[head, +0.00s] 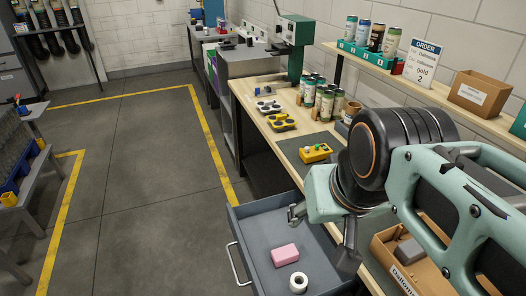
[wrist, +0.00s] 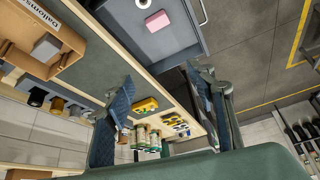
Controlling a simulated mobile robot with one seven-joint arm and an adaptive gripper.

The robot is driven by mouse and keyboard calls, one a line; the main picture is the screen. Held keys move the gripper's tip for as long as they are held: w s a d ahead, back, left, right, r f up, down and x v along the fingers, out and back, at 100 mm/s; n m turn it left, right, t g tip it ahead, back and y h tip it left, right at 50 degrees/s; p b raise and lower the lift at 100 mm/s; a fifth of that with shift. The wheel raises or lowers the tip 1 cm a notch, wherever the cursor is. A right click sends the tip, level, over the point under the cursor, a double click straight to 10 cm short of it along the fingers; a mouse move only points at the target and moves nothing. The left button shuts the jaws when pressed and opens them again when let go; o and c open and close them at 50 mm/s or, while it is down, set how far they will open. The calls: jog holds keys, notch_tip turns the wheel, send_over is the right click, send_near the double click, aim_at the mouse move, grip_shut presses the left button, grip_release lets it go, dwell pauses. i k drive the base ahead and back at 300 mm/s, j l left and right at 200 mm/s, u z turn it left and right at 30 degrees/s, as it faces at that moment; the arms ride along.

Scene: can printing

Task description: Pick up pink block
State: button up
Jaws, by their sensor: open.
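The pink block (head: 285,254) lies in the open grey drawer (head: 263,204), next to a white roll (head: 298,282). In the wrist view the pink block (wrist: 157,20) shows near the top, beyond the fingertips, in the drawer with the roll (wrist: 143,3). My gripper (head: 322,234) is open and empty, above the drawer, up and to the right of the block in the head view. Both fingers show apart in the wrist view (wrist: 157,85), with nothing between them. The block is fully in sight and untouched.
The workbench (head: 262,93) beside the drawer holds a yellow button box (head: 315,153), several cans (head: 326,105) and a press (head: 293,40). A cardboard box (head: 397,258) stands at the right. Open floor (head: 150,170) lies left of the drawer.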

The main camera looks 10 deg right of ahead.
aim_at(282, 255)
jog(key=k, duration=0.6)
jog(key=k+l+z, duration=0.1)
jog(key=k+z, duration=0.2)
jog(key=k, duration=0.35)
jog(key=z, duration=1.25)
jog(key=i+j+z, duration=0.1)
jog(key=j+z, duration=0.4)
jog(key=j, duration=1.55)
jog(key=i+j, duration=0.15)
jog(key=j, duration=1.45)
